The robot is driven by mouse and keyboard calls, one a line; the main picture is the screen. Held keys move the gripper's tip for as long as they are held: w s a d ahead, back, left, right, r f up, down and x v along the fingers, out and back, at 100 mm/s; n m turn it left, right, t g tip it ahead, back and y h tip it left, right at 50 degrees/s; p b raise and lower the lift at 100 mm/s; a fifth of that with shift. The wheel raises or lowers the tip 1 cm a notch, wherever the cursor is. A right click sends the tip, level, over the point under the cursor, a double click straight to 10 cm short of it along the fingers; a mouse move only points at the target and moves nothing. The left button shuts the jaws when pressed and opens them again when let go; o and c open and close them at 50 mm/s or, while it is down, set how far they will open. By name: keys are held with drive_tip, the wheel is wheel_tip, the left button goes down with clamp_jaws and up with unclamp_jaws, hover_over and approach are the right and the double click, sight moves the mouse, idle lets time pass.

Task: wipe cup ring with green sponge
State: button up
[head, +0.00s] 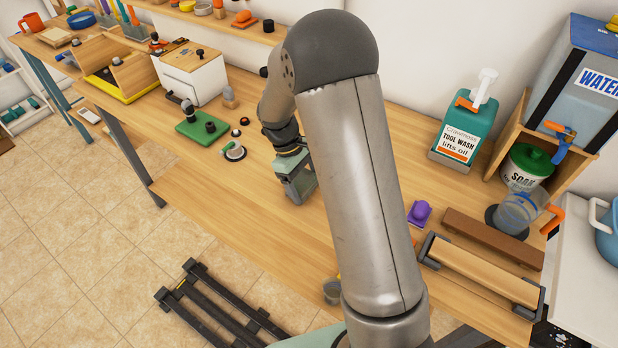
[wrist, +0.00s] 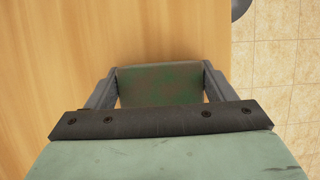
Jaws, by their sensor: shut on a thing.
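My gripper (head: 297,188) is low over the middle of the wooden bench, near its front edge, partly behind my arm in the head view. In the wrist view my gripper (wrist: 160,88) is shut on the green sponge (wrist: 160,82), which sits between its two fingers. The sponge's face is green with brown stains. I cannot tell whether its underside touches the bench. In the head view the sponge is not clearly visible. I make out no cup ring on the wood in either view; my arm and gripper hide part of the bench.
The bench (head: 225,185) is clear just left of my gripper. A green block with dark knobs (head: 201,128) and a round dial (head: 233,151) stand farther left.

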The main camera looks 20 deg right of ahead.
drive_tip(key=shift+w+a+r, duration=0.1)
drive_tip(key=shift+w+a, duration=0.1)
drive_tip(key=shift+w, duration=0.15)
drive_tip(key=shift+w+d+f, duration=0.1)
drive_tip(key=shift+w+d, duration=0.75)
drive_tip(key=shift+d, duration=0.2)
drive_tip(key=shift+w+d+f, duration=0.1)
drive_tip(key=shift+w+d, duration=0.7)
drive_tip(key=shift+d, duration=0.25)
drive_tip(key=shift+w+d+r+p, duration=0.1)
drive_tip(key=shift+w+d+p, duration=0.2)
drive_tip(key=shift+w+d, duration=0.65)
drive_tip(key=shift+w+d+r+p, duration=0.1)
drive_tip(key=shift+w+d+p, duration=0.2)
drive_tip(key=shift+w+d, duration=0.65)
drive_tip(key=shift+s+d+f, duration=0.15)
drive_tip(key=shift+s+d, duration=0.05)
drive_tip(key=shift+s+a, duration=0.1)
drive_tip(key=shift+a, duration=0.05)
